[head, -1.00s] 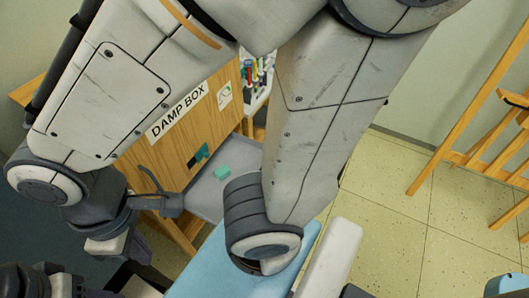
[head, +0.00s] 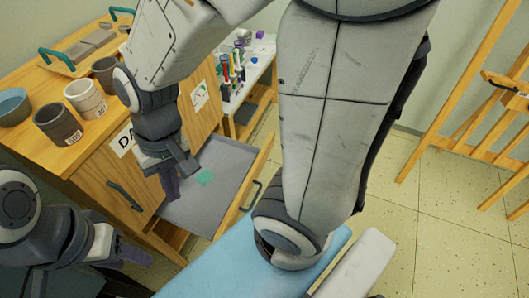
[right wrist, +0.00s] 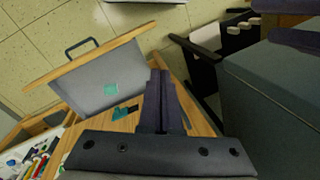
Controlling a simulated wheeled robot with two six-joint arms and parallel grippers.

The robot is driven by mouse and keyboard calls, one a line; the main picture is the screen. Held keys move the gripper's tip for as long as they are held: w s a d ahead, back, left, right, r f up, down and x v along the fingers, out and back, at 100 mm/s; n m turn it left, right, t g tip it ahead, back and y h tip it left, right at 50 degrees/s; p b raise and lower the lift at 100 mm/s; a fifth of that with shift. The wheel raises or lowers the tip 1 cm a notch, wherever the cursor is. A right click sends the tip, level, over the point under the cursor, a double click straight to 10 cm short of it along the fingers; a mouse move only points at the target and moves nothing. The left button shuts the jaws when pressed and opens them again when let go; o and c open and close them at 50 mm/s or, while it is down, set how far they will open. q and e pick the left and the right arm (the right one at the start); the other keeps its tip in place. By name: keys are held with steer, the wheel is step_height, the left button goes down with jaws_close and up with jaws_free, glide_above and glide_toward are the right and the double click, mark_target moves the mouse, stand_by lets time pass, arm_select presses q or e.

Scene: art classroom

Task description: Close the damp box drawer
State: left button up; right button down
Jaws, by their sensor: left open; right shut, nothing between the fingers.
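The damp box (head: 100,165) is a wooden cabinet at the left in the head view, its sign partly hidden by my right arm. Its grey-lined drawer (head: 225,160) is pulled well out, with a small teal piece (head: 205,177) inside. The drawer's wooden front and dark handle (head: 250,195) face right; the handle also shows in the right wrist view (right wrist: 82,44). My right gripper (head: 170,188) is shut and empty, pointing down by the drawer's left side; contact cannot be told. My left gripper (head: 128,256) is open, low at the left, apart from the drawer.
Pots (head: 85,98), a blue bowl (head: 13,106) and a wooden tray (head: 85,47) stand on the cabinet top. A white shelf with markers (head: 240,75) stands behind. An easel (head: 470,110) is at the right.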

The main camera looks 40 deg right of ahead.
steer(key=w+d+f+m+t+y+b, duration=0.1)
steer(key=w+d+f+m+b, duration=0.1)
steer(key=w+d+f+m, duration=0.35)
steer(key=w+d+f+m+t+b, duration=0.1)
steer(key=w+d+f+m+b, duration=0.2)
steer(key=d+f+m, duration=0.5)
steer(key=s+d+f+m+t+b, duration=0.1)
steer(key=s+d+f+m, duration=0.1)
steer(key=d+f+m, duration=0.35)
steer(key=s+d+f+m+t+h+b, duration=0.1)
steer(key=s+d+f+m+b, duration=0.15)
steer(key=d+m, duration=0.55)
steer(key=s+d+f+m+b, duration=0.15)
steer(key=d+f+m, duration=0.25)
steer(key=d, duration=0.6)
arm_select(q)
step_height(320, 180, down, 15)
steer(key=b, duration=0.3)
steer(key=shift+b, duration=0.3)
arm_select(e)
steer(key=w+a+f, duration=0.2)
steer(key=w+f, duration=0.4)
steer(key=f, duration=0.2)
steer(key=shift+w+a+f, duration=0.15)
steer(key=shift+a+f, duration=0.1)
steer(key=shift+f, duration=0.1)
arm_select(q)
steer(key=shift+r, duration=0.15)
